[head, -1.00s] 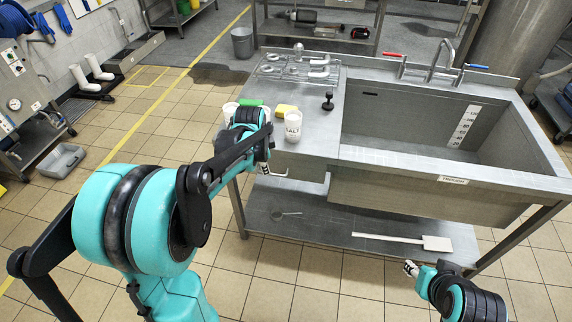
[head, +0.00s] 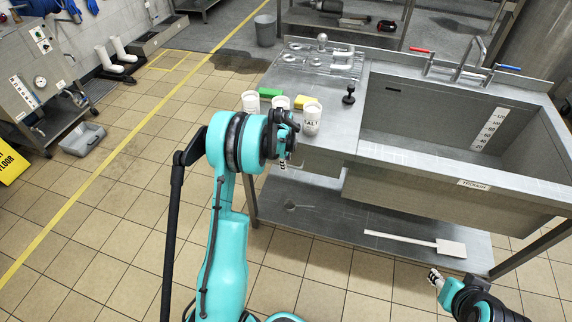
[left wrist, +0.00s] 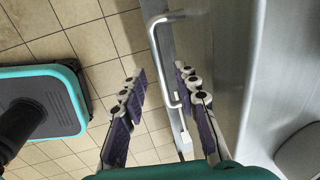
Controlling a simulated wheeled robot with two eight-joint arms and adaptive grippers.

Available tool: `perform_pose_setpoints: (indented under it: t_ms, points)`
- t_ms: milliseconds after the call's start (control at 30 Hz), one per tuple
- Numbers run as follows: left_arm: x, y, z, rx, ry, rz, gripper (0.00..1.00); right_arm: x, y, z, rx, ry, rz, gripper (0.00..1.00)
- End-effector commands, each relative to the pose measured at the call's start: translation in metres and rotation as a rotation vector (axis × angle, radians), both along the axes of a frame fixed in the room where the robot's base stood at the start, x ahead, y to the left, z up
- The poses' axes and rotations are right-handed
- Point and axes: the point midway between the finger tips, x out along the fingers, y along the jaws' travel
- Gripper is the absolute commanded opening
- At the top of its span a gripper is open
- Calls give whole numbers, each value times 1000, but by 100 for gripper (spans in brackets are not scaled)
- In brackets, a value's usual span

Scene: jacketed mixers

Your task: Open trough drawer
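The trough drawer sits under the counter just left of the sink trough (head: 450,195); my left arm hides part of it in the head view. In the left wrist view its metal bar handle (left wrist: 157,62) stands out from the drawer front. My left gripper (left wrist: 160,72) is open, with its two fingers apart. The handle lies between or just beyond the fingertips, closer to the right finger; I cannot tell whether they touch. In the head view the left gripper (head: 284,160) is by the counter's front edge. My right gripper (head: 434,276) is low, in front of the lower shelf.
White cups, one a salt cup (head: 311,118), stand on the counter near its front left. A green sponge (head: 270,92), a yellow sponge (head: 306,101) and a black stopper (head: 348,96) are behind. A white paddle (head: 420,242) lies on the lower shelf. Floor in front is clear.

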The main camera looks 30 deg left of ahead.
Motion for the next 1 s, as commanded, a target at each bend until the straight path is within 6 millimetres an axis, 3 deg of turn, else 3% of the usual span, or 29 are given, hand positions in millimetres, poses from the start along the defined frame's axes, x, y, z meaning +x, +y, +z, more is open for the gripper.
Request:
perform_pose_setpoints:
  t_ms: [367, 500, 833, 1000]
  points:
    - [2, 0, -9, 0, 0, 0, 31, 0, 0, -3, 0, 0, 0, 40]
    - [2, 0, -9, 0, 0, 0, 0, 0, 0, -3, 0, 0, 0, 40]
    - [0, 0, -9, 0, 0, 1, 0, 0, 0, -3, 0, 0, 0, 40]
    - [-10, -2, -9, 0, 1, 1, 0, 0, 0, -5, 0, 0, 0, 40]
